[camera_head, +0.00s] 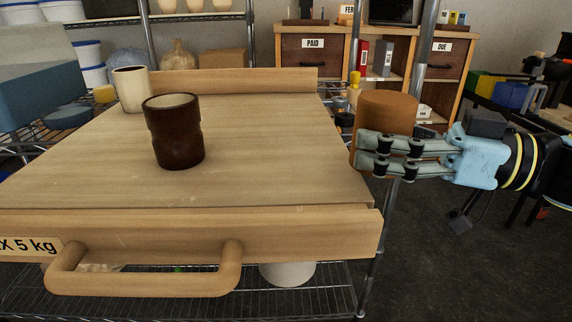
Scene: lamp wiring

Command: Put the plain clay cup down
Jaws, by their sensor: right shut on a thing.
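The plain clay cup (386,108) is orange-brown and stands out at the right of the wooden tray. My right gripper (362,151) comes in from the right and is shut on it; the fingers cover its lower part. The cup looks upright, beside the tray's right edge. I cannot tell how far above or beyond that edge it is. My left gripper is not in view.
The wooden tray (270,150) has a back rail and a front handle (150,284). A dark brown ribbed cup (176,138) and a cream cup (130,92) stand on its left half. The right half is clear. Wire shelving and cabinets (312,58) stand behind.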

